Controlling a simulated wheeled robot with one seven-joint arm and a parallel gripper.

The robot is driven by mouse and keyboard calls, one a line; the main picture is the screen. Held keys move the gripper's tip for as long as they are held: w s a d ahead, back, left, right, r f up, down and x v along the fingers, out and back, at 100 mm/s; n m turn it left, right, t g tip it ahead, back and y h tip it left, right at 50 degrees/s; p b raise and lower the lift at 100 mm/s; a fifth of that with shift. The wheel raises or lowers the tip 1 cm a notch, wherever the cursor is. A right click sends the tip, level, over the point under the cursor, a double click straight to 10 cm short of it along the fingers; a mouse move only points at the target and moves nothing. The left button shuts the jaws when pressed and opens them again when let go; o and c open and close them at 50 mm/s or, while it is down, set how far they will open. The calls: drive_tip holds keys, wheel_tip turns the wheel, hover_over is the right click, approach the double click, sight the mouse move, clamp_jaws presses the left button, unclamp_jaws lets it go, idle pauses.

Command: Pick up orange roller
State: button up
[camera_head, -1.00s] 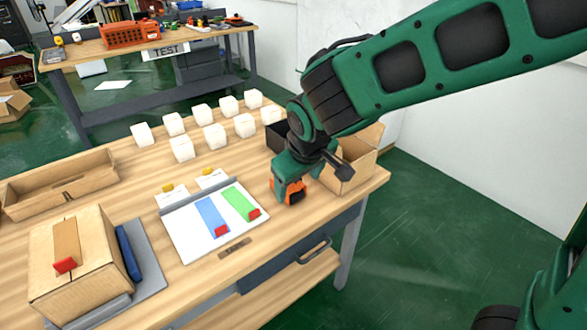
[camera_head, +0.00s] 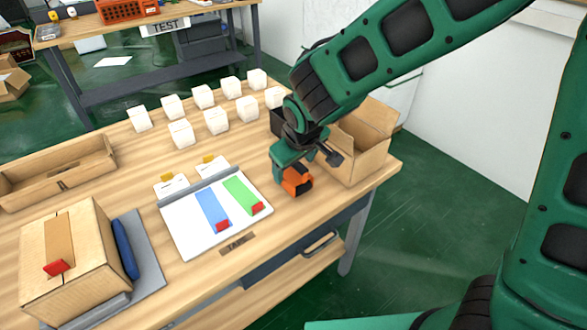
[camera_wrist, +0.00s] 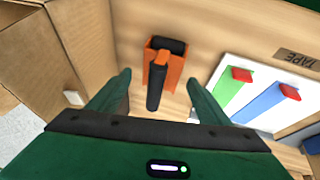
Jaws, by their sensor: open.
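The orange roller (camera_wrist: 168,68) lies on the wooden table, with an orange body and a black handle pointing toward my gripper in the wrist view. It also shows in the head view (camera_head: 298,181), partly hidden by my gripper. My gripper (camera_wrist: 158,92) is open, with its two green fingers on either side of the roller's handle as seen from the wrist. The fingers look apart from the roller. In the head view my gripper (camera_head: 283,178) is low over the table at the roller's left side; the exact height gap is hard to tell.
An open cardboard box (camera_head: 362,158) stands close to the right of the roller. A white board (camera_head: 183,228) with blue and green strips lies to the left. Several white boxes (camera_head: 181,134) and a black bin (camera_head: 277,122) stand behind. A closed carton (camera_head: 90,285) is at front left.

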sight(292, 171)
drive_tip(key=x, duration=0.4)
drive_tip(key=shift+w+a+f, duration=0.15)
drive_tip(key=shift+w+f, duration=0.05)
drive_tip(key=shift+f, duration=0.15)
drive_tip(key=c, duration=0.9)
drive_tip(key=shift+r, duration=0.1)
